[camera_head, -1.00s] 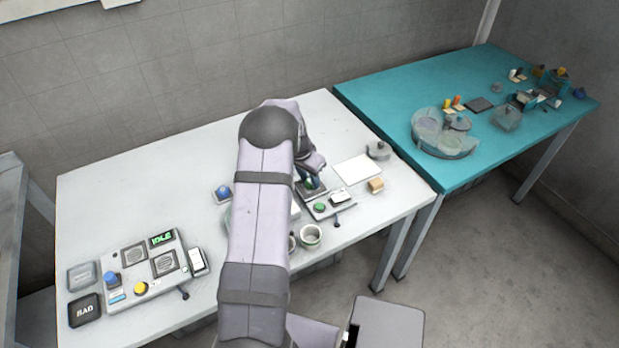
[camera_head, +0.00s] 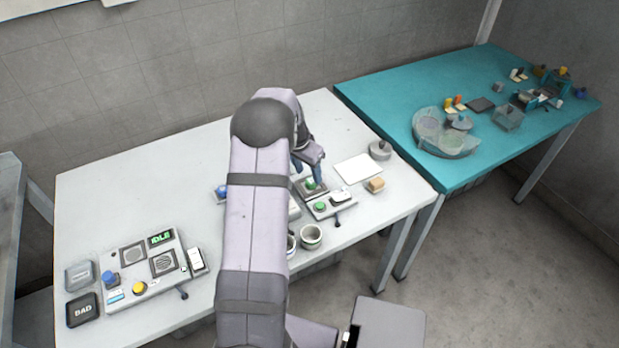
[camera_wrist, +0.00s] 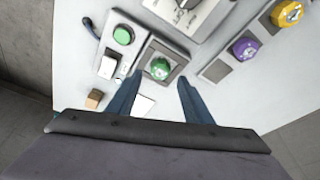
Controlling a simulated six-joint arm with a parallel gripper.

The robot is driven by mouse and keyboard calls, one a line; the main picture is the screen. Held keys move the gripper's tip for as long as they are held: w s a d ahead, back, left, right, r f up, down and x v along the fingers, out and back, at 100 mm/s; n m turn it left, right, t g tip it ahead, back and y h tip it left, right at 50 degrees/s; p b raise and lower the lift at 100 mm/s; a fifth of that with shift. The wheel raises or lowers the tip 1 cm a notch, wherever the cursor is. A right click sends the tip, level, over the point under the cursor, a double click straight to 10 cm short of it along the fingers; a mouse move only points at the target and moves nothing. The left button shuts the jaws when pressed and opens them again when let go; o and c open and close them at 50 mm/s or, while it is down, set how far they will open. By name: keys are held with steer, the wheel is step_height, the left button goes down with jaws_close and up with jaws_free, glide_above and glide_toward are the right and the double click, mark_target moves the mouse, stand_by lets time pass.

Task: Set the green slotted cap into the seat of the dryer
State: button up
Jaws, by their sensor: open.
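The green slotted cap (camera_wrist: 160,68) sits in the square grey-framed seat (camera_wrist: 178,55) of a small light-grey unit, apparently the dryer. The cap looks roughly centred in the frame; whether it is fully down I cannot tell. In the head view the cap (camera_head: 310,184) shows just below my gripper (camera_head: 306,172). In the wrist view my gripper (camera_wrist: 160,80) is open, with one blue finger on each side of the cap and a visible gap to both. The same unit carries a green button (camera_wrist: 123,35) and a white rocker switch (camera_wrist: 108,66).
A purple cap (camera_wrist: 245,48) and a yellow cap (camera_wrist: 288,14) stand nearby. A white pad (camera_head: 358,169), wooden block (camera_head: 376,185) and grey lidded pot (camera_head: 380,149) lie to the right. A cup (camera_head: 311,236) stands in front. An IDLE panel (camera_head: 161,238) is at left.

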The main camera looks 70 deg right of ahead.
mark_target(303, 192)
steer(key=b+v, duration=0.1)
steer(key=v, duration=0.7)
steer(key=shift+r, duration=0.1)
steer(key=w+a+n+t, duration=0.1)
steer(key=w+a+n, duration=0.4)
steer(key=w+a, duration=0.7)
steer(key=w+a+n+y, duration=0.1)
steer(key=w+a+n, duration=0.25)
steer(key=a, duration=0.45)
steer(key=w+a+n+y, duration=0.1)
steer(key=w+a+n, duration=0.2)
steer(key=w+a, duration=0.35)
steer(key=s+a+f+n, duration=0.1)
steer(key=s+a+n, duration=0.2)
steer(key=a, duration=0.5)
steer(key=s+a+f+n, duration=0.1)
steer(key=s+a+n, duration=0.2)
steer(key=a, duration=0.6)
steer(key=s+a+f+n+y, duration=0.1)
steer(key=s+a+n, duration=0.2)
steer(key=a, duration=0.5)
steer(key=shift+s+a+n, duration=0.3)
steer(key=shift+a+n, duration=0.1)
steer(key=shift+n, duration=0.45)
